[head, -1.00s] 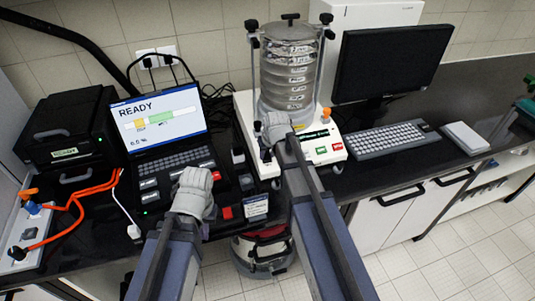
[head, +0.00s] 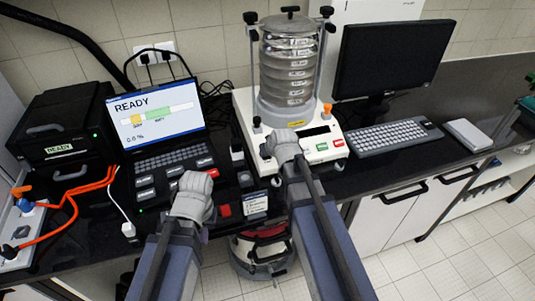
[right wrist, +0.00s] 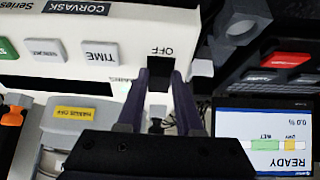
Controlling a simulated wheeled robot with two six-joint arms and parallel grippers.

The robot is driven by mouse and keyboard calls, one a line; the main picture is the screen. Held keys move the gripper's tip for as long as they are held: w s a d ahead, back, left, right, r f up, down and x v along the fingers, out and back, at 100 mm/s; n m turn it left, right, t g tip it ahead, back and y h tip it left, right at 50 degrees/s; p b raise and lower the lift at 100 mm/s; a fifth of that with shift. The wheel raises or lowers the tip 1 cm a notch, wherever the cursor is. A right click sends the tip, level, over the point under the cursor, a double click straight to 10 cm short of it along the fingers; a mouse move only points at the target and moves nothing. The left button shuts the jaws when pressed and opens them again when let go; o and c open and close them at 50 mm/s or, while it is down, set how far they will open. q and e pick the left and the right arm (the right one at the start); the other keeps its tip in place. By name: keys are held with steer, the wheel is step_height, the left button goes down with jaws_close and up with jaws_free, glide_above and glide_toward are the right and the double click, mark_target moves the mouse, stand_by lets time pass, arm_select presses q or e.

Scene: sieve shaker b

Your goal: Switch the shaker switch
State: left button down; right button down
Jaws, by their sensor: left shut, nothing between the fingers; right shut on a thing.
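The sieve shaker (head: 247,112) stands at the back of the bench, with a stack of clear sieves on its white base. In the right wrist view, which is upside down, the black shaker switch (right wrist: 159,74) sits on the white panel beside the printed word OFF. My right gripper (right wrist: 160,90) has its two dark fingers closed around the switch, one on each side. In the head view my right gripper (head: 268,150) is at the left front of the base and hides the switch. My left gripper (head: 196,182) is shut and empty over the black console.
A laptop (head: 158,112) reads READY. A keyboard (head: 394,137) and monitor (head: 392,58) stand to the right. Orange cables (head: 75,192) lie at the left.

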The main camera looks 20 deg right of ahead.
steer(key=c, duration=0.6)
jaws_free()
steer(key=shift+o, duration=0.2)
steer(key=shift+r, duration=0.1)
steer(key=p+v, duration=0.6)
steer(key=v, duration=0.1)
steer(key=shift+s+r, duration=0.25)
steer(key=shift+s, duration=0.05)
steer(key=shift+f, duration=0.1)
